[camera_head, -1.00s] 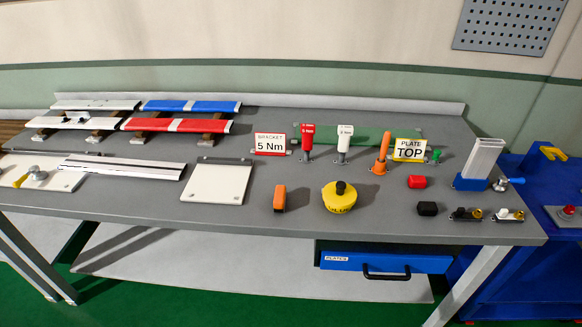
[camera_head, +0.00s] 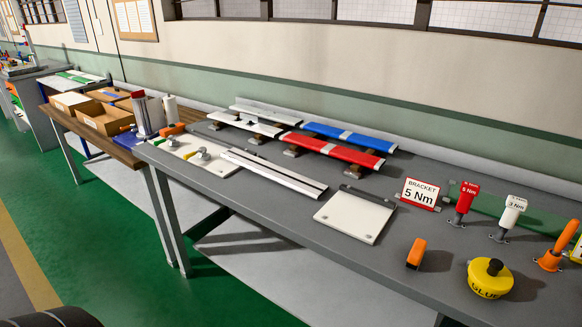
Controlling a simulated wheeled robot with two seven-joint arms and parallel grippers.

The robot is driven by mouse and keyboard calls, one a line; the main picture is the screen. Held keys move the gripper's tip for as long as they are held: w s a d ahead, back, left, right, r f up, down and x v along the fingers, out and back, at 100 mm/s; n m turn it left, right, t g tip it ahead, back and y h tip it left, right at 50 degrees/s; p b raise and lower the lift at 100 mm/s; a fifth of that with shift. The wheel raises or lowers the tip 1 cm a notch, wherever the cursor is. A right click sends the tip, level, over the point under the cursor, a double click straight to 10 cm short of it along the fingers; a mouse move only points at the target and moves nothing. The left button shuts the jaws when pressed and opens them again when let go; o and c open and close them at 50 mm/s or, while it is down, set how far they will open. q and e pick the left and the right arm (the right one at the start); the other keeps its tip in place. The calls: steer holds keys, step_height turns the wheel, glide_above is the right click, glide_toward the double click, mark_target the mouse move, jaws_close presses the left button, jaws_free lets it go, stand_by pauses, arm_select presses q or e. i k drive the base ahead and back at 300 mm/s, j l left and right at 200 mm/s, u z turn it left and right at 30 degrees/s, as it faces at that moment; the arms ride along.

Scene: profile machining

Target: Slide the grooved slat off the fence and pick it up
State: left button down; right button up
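A long white slat with a dark groove line along it (camera_head: 274,173) lies on the grey workbench (camera_head: 290,208), left of the middle of the view. It runs obliquely from near a white fixture board (camera_head: 190,153) towards a white plate (camera_head: 355,217). I cannot clearly tell the fence apart from the slat at this distance, nor whether they touch. Neither gripper shows. A dark rounded part at the bottom left edge is probably mine.
Red (camera_head: 333,150) and blue (camera_head: 349,136) profiles rest on supports behind the slat. An orange block (camera_head: 416,253), a yellow glue pot (camera_head: 490,279) and upright tools stand at the right. A brown table with cardboard boxes (camera_head: 103,119) adjoins the left.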

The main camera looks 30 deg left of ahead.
mark_target(299, 183)
steer(key=j+z, duration=0.15)
steer(key=z, duration=0.3)
steer(key=j+z, duration=0.15)
steer(key=j, duration=0.25)
steer(key=k+j+z, duration=0.15)
steer(key=j, duration=0.2)
steer(key=j+z, duration=0.15)
steer(key=j, duration=0.25)
steer(key=k+j+z, duration=0.1)
steer(key=j, duration=0.25)
steer(key=k+j+z, duration=0.15)
steer(key=j, duration=0.2)
